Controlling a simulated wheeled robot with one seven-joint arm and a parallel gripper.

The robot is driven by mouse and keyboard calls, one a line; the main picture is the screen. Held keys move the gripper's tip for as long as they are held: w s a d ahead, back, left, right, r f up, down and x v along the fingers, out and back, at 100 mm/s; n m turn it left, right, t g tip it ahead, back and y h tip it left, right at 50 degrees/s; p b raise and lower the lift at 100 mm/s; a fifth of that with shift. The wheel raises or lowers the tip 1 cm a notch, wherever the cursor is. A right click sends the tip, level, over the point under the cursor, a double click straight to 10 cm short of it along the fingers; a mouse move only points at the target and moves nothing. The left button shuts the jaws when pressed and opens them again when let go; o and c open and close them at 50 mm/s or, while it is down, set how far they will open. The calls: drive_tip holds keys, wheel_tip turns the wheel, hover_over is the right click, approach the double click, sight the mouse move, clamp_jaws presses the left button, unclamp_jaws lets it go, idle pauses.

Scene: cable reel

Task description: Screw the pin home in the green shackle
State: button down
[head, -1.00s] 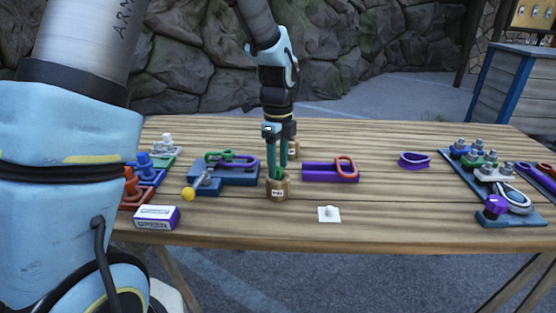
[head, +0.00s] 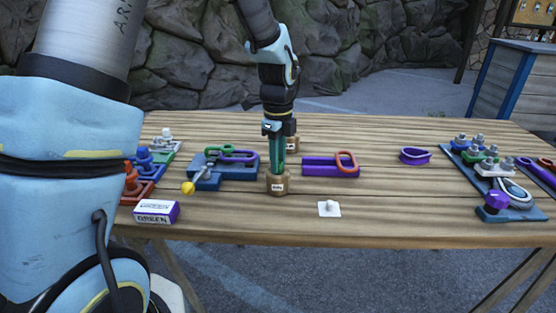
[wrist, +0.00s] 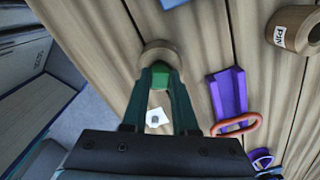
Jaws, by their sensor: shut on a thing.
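The green shackle (head: 217,149) lies on a blue fixture (head: 207,181) left of the middle of the table, beside a purple loop. My gripper (head: 278,168) points straight down over a labelled wooden pot (head: 277,187), right of the fixture. In the wrist view its fingers (wrist: 160,72) are shut on a green piece (wrist: 160,77), which looks like the pin's head, at the mouth of the pot (wrist: 159,52). The rest of the pin is hidden.
A second wooden pot (head: 293,144) stands just behind. A purple block with an orange link (head: 346,161) lies to the right. Shackle boards fill both ends.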

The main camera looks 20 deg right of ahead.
idle(0.3)
drive_tip(key=shift+r+p, duration=2.8)
drive_tip(key=shift+r, duration=0.35)
drive_tip(key=shift+w, duration=0.1)
